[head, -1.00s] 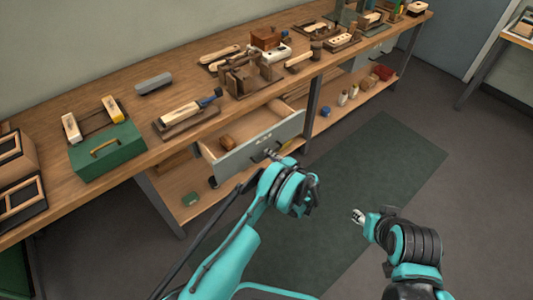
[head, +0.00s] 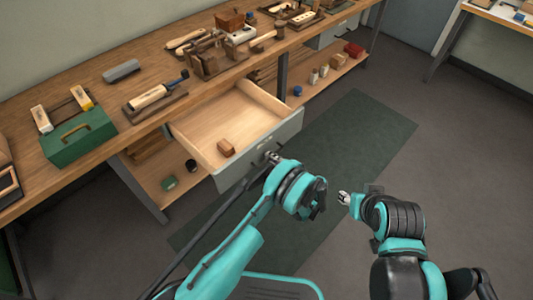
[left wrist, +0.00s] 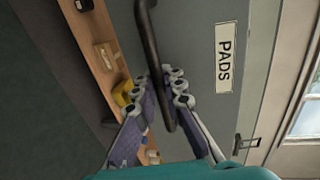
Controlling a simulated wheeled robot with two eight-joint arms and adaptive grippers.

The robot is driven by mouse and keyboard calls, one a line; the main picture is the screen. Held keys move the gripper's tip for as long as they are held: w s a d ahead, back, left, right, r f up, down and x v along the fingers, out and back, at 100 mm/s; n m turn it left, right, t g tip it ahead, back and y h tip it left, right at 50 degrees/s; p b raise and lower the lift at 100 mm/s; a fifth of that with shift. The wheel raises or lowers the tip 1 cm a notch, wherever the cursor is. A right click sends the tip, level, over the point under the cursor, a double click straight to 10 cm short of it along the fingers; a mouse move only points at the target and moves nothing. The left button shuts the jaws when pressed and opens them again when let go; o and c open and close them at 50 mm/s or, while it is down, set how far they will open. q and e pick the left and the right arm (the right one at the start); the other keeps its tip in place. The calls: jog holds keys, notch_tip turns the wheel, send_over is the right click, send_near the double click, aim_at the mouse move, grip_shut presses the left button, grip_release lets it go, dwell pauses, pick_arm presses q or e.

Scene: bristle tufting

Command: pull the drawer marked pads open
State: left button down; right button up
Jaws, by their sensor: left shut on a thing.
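The drawer marked pads (head: 262,149) stands well out from under the workbench in the head view, with its grey front and pale wooden inside showing. In the left wrist view the PADS label (left wrist: 223,58) is on the grey drawer front, beside a dark bar handle (left wrist: 152,50). My left gripper (left wrist: 168,80) is shut on the handle; in the head view it shows at the drawer front (head: 272,158). My right gripper (head: 345,198) is over the floor, apart from everything; its fingers are too small to read.
The wooden workbench (head: 215,85) carries a green toolbox (head: 78,138), a brush on a stand (head: 150,97) and several tools. A lower shelf (head: 325,80) holds small jars and a red block. A green mat (head: 370,130) covers clear floor at the right.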

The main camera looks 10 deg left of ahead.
pick_arm(q)
jog(key=shift+s+d, duration=0.2)
jog(key=c, duration=1.9)
grip_release()
jog(key=shift+o, duration=0.2)
jog(key=v, duration=0.7)
jog(key=shift+d, duration=0.2)
jog(key=shift+s, duration=0.1)
